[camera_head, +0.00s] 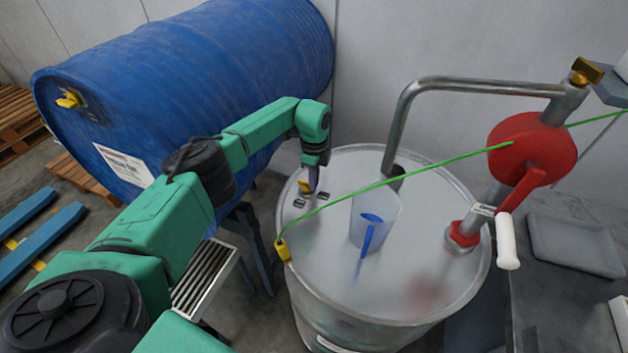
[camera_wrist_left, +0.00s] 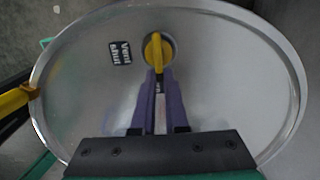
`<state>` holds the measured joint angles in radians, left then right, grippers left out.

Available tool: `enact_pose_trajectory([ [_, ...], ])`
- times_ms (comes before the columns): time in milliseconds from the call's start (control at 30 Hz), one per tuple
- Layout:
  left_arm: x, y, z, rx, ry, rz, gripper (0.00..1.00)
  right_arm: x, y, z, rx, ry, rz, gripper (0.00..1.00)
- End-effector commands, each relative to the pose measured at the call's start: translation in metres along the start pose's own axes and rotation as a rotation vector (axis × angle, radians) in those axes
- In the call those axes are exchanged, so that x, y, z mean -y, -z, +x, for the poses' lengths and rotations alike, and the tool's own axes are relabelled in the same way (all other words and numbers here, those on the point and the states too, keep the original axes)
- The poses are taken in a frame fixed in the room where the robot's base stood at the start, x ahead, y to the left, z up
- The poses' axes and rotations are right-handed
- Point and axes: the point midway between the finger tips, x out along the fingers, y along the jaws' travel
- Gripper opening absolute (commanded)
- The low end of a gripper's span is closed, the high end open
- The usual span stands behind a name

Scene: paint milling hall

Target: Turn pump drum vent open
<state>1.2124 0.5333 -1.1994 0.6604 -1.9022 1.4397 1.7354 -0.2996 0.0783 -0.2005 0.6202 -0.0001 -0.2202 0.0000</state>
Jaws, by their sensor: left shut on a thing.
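The steel pump drum (camera_head: 345,290) stands upright, with the yellow vent handle (camera_head: 304,186) near the back left of its lid. In the left wrist view the vent handle (camera_wrist_left: 157,46) sits in a dark round seat and points along the line of my fingers. A "Vent shut" label (camera_wrist_left: 120,52) lies to its left. Another label (camera_wrist_left: 160,88) shows between my fingers, mostly hidden. My left gripper (camera_head: 311,184) reaches down to the lid; its purple fingers (camera_wrist_left: 159,74) are shut on the vent handle's near end. My right gripper is not in view.
A clear beaker (camera_head: 376,222) with a blue scoop stands on the lid. A red hand-crank pump (camera_head: 530,150) with a bent pipe rises at the right. A green cable (camera_head: 400,174) crosses the lid to a yellow clamp (camera_head: 283,250). A blue drum (camera_head: 200,80) lies behind my arm.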

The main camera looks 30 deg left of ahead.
Motion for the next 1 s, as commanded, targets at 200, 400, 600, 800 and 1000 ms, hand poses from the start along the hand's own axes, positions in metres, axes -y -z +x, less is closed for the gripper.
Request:
enact_pose_trajectory([
  [200,0.002,0.000,-0.002,-0.001,0.005,-0.001,0.41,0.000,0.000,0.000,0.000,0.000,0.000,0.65],
  [400,0.001,0.000,-0.002,-0.001,0.003,0.000,0.41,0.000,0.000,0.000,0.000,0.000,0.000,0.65],
  [600,0.002,0.000,-0.023,-0.001,0.007,0.002,0.41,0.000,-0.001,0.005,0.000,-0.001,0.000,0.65],
  [800,0.002,-0.001,-0.077,-0.001,0.011,0.000,0.41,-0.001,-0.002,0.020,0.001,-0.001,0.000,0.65],
  [1000,0.002,0.000,-0.129,-0.001,0.009,-0.001,0.41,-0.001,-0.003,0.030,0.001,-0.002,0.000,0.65],
])
